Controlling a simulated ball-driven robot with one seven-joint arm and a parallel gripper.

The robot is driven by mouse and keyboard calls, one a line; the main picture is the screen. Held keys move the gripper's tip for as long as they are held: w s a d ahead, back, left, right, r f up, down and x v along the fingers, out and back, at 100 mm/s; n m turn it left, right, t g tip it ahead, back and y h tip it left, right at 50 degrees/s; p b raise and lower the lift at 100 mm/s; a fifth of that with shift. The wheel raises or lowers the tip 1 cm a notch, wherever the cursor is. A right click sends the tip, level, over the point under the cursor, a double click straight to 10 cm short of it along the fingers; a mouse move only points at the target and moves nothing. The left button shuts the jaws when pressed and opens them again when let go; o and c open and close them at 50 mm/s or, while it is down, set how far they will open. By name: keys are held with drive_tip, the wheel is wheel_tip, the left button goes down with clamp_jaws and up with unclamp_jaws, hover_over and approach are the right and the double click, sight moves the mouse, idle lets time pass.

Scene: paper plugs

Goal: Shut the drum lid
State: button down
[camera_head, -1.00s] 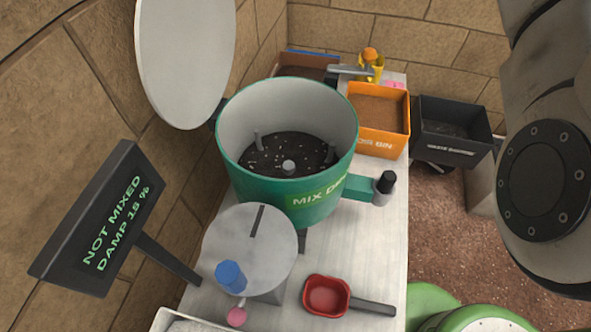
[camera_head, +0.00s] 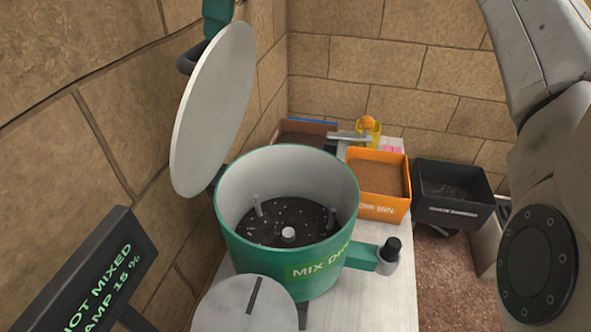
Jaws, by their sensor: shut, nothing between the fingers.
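The drum lid (camera_head: 212,110) is a pale grey disc that stands open, tilted up near the wall behind the drum's left side. A dark handle (camera_head: 189,60) shows past its left edge and a green part (camera_head: 217,16) shows at its top. The green mixing drum (camera_head: 260,262) is open at the top, with dark speckled material (camera_head: 292,216) and upright posts inside. Its label is partly cut by the angle. My gripper is not in view; only links of my arm show at the right, apart from the lid and drum.
The drum stands on a pale bench (camera_head: 385,300). An orange bin (camera_head: 375,208) and a black bin (camera_head: 455,211) are behind it to the right. A dark capped knob (camera_head: 391,247) sticks out right. A round grey cover (camera_head: 245,308) and a sign (camera_head: 95,275) are in front.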

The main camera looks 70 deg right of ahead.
drive_tip(key=shift+s+d+f+b, duration=0.15)
drive_tip(key=shift+s+f+b, duration=0.2)
drive_tip(key=shift+s, duration=0.35)
drive_tip(key=shift+s+d+f+b, duration=0.1)
drive_tip(key=shift+s+f+b, duration=0.15)
drive_tip(key=shift+s, duration=0.4)
drive_tip(key=shift+s+d+f+b, duration=0.1)
drive_tip(key=shift+s+b, duration=0.1)
drive_tip(key=shift+s, duration=0.3)
drive_tip(key=shift+s+d+f+b, duration=0.1)
drive_tip(key=shift+s+b, duration=0.1)
drive_tip(key=shift+s, duration=0.3)
drive_tip(key=shift+s+d+f+b, duration=0.15)
drive_tip(key=shift+s+f+b, duration=0.3)
drive_tip(key=shift+s, duration=0.25)
drive_tip(key=shift+s+d+f+b, duration=0.1)
drive_tip(key=shift+s+f+b, duration=0.25)
drive_tip(key=shift+s, duration=0.4)
drive_tip(key=shift+s+d+f+b, duration=0.15)
drive_tip(key=shift+s+f+b, duration=0.2)
drive_tip(key=shift+s+b, duration=0.25)
drive_tip(key=shift+s, duration=0.1)
